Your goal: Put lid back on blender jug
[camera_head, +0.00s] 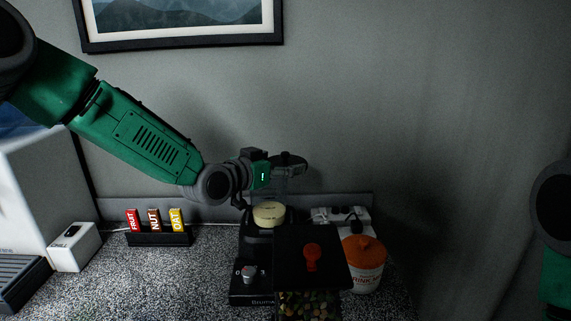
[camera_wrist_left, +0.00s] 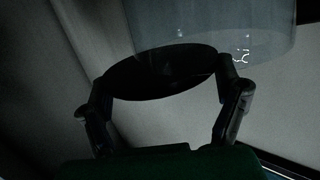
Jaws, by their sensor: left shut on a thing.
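The blender stands on the counter, with a dark base (camera_head: 250,273) and a clear jug holding something cream-coloured (camera_head: 268,214). My left gripper (camera_head: 286,170) is shut on the dark round lid (camera_head: 290,159) at the level of the jug's top. In the left wrist view, the black disc of the lid (camera_wrist_left: 160,73) sits between both fingers of my left gripper (camera_wrist_left: 162,80). The clear jug wall (camera_wrist_left: 270,30) overlaps the lid's edge there. I cannot tell whether the lid touches the rim. My right gripper is out of view.
A clear bin of colourful pieces with a black top (camera_head: 300,262) and red knob stands in front, partly hiding the blender. An orange-lidded tub (camera_head: 365,262) and a power strip (camera_head: 345,216) are to the right. A snack-bar rack (camera_head: 158,238) stands left, with clear counter between.

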